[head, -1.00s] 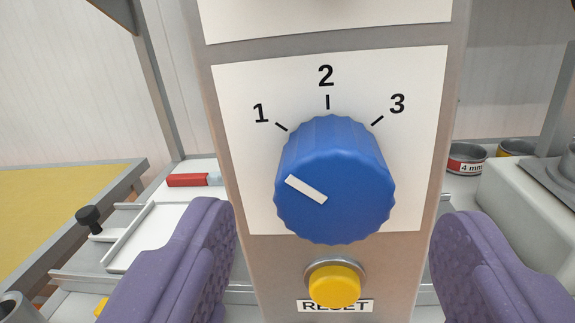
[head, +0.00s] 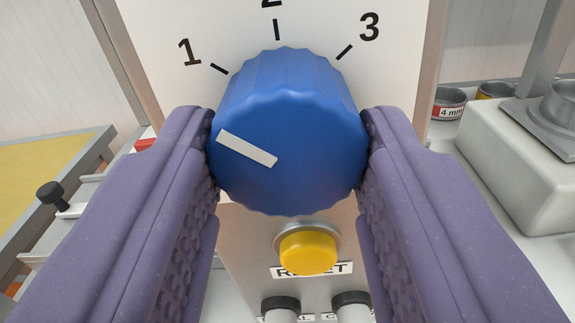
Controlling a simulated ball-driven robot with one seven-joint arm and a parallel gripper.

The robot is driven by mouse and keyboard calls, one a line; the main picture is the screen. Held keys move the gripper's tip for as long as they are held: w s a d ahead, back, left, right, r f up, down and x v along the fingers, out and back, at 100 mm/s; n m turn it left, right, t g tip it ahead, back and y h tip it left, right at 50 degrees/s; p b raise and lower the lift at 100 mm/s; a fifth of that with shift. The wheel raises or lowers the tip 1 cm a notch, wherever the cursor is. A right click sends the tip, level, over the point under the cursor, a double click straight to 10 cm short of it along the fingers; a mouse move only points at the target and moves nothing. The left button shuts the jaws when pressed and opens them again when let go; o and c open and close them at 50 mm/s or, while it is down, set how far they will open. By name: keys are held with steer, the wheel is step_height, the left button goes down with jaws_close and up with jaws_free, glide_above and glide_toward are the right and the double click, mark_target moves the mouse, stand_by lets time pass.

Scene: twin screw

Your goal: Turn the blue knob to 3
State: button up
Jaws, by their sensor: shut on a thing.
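The blue knob (head: 292,125) sits on a white dial plate (head: 175,20) on an upright panel, in the middle of the head view. Its white pointer line (head: 247,148) points up and left, toward the mark 1. The marks 1 (head: 189,52), 2 (head: 272,3) and 3 (head: 369,27) run left to right above it; the 2 is cut by the top edge. My gripper (head: 289,150) has one purple finger on each side of the knob and is shut on it. The fingers hide the knob's left and right sides.
A yellow button (head: 308,253) with a RESET label sits just below the knob, between my fingers. Two black-capped knobs are lower on the panel. A pale machine housing (head: 520,160) and tins (head: 449,102) stand at the right. A yellow board (head: 50,175) is at the left.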

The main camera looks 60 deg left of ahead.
steer(key=m+p, duration=0.2)
steer(key=m, duration=0.3)
steer(key=shift+r, duration=0.1)
steer(key=m+p, duration=0.3)
steer(key=m, duration=0.2)
steer(key=m+p, duration=0.2)
steer(key=m, duration=0.3)
steer(key=shift+r+p, duration=0.1)
steer(key=shift+p, duration=0.25)
steer(key=m+p, duration=0.2)
steer(key=m, duration=0.2)
steer(key=shift+s+m, duration=0.1)
steer(key=shift+m, duration=0.2)
steer(key=o, duration=1.1)
steer(key=shift+c, duration=0.2)
